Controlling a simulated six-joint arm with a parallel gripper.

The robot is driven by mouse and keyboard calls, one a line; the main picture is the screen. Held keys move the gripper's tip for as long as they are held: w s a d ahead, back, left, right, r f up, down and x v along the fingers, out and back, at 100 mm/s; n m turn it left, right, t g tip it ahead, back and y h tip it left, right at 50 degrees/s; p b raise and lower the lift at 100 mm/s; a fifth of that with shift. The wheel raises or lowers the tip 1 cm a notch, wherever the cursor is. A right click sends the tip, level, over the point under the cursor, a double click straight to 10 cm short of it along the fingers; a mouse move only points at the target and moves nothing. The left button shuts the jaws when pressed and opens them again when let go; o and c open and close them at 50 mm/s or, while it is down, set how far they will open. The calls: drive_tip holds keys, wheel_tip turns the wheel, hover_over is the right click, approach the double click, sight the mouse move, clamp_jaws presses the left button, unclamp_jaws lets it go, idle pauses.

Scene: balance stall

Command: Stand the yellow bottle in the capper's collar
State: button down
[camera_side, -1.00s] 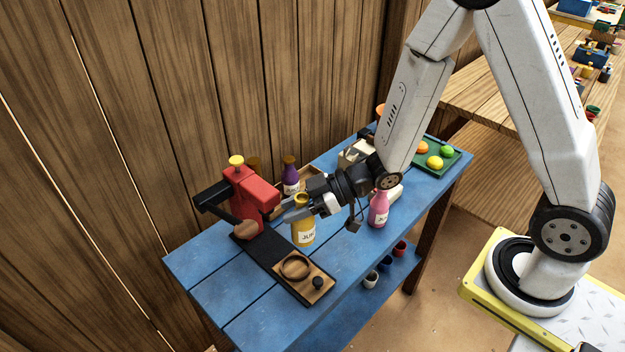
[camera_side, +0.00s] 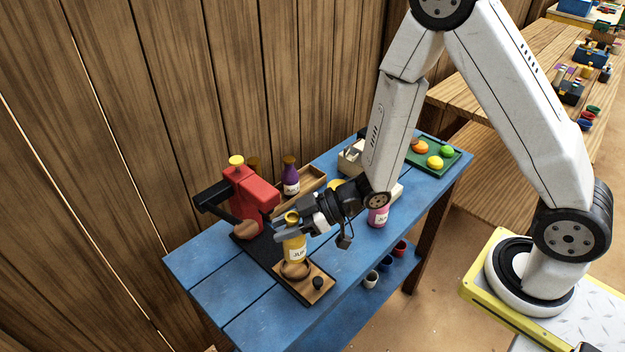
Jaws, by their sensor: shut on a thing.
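The yellow bottle (camera_side: 294,250) is upright, with a white label. My gripper (camera_side: 291,226) is shut on it near the neck, reaching in from the right. The capper is a red press (camera_side: 249,197) on a black base, with a wooden collar (camera_side: 296,275) on the wooden plate at its near end. The bottle's lower end overlaps the far part of the collar ring in this view. I cannot tell whether it is just above the ring or inside it.
A purple bottle (camera_side: 290,177) stands behind, beside a wooden tray (camera_side: 312,181). A pink bottle (camera_side: 378,216) stands to the right, partly behind my arm. A green tray (camera_side: 452,163) with fruit is at the far right. The blue table (camera_side: 215,285) is clear at front left.

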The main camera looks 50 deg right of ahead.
sight(286, 242)
drive_tip(key=shift+f, duration=0.6)
drive_tip(key=shift+f, duration=1.75)
drive_tip(key=shift+f, duration=0.15)
drive_tip(key=shift+c, duration=1.8)
unclamp_jaws()
drive_tip(key=v, duration=1.2)
drive_tip(key=shift+s, duration=0.1)
